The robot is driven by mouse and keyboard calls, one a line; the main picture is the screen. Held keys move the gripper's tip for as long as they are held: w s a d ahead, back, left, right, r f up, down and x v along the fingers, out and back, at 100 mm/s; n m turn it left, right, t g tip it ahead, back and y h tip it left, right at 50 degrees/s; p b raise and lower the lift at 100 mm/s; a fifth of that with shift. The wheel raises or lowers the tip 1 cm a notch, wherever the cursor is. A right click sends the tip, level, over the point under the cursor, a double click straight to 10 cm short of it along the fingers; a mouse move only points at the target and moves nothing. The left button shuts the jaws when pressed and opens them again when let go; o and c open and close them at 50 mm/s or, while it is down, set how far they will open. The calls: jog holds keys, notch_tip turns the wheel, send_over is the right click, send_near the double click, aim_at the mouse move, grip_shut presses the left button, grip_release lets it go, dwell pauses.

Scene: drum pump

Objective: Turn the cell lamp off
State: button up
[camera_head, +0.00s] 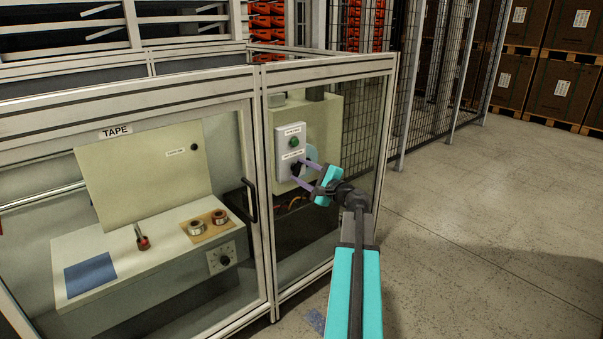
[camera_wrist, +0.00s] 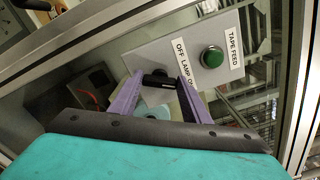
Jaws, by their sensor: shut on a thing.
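The lamp switch is a black rotary knob (camera_wrist: 157,80) on a grey panel (camera_head: 283,152), under a label reading OFF, LAMP, ON. My gripper (camera_head: 300,171) reaches the panel from the right, with its purple fingers at the knob in the head view. In the wrist view my gripper (camera_wrist: 160,82) has one finger on each side of the knob and is shut on it. Which mark the knob points to I cannot tell. A fingertip partly covers the label's ON end in the wrist view.
A green TAPE FEED button (camera_head: 293,142) sits on the same panel, above the knob; it also shows in the wrist view (camera_wrist: 212,57). The aluminium frame post (camera_head: 384,130) of the cell stands close to my arm. Open floor (camera_head: 480,210) lies to the right.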

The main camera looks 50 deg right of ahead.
jog(key=shift+f+n+b, duration=0.15)
jog(key=shift+n+b, duration=0.35)
jog(key=shift+b, duration=0.55)
jog(key=n+b, duration=0.4)
jog(key=shift+f, duration=0.2)
jog(key=n+b, duration=0.4)
jog(key=b, duration=0.2)
jog(key=shift+n, duration=0.4)
jog(key=shift+r+n+b, duration=0.1)
jog(key=shift+n+b, duration=0.85)
jog(key=shift+n, duration=0.15)
jog(key=o, duration=1.1)
jog(key=shift+c, duration=0.2)
